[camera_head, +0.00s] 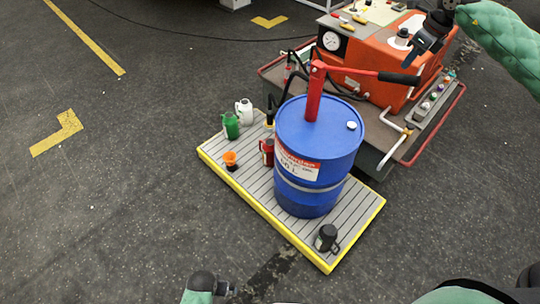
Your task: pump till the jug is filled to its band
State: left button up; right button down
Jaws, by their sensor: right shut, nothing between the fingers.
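A red hand pump (314,95) stands on top of a blue drum (310,190). Its red lever lies roughly level toward the right and ends in a black grip (399,78). Small vessels stand left of the drum: a white jug (244,111), a green can (231,126) and a red jug (266,152) close against the drum. A dark jug (326,238) stands at the front corner. I cannot make out a band or fill level on any. My right gripper (413,58) is shut and empty, above and beyond the black grip, apart from it.
The drum stands on a slatted grey pallet (255,193) with a yellow edge. An orange funnel (230,158) sits on its left part. An orange machine (375,65) with a gauge and a red rail (437,130) stands behind.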

notch_tip(320, 180, down, 9)
jog(key=b, duration=0.6)
jog(key=shift+f, duration=0.2)
jog(key=shift+r, duration=0.4)
notch_tip(320, 180, up, 11)
jog(key=p, duration=0.4)
jog(key=shift+r, duration=0.1)
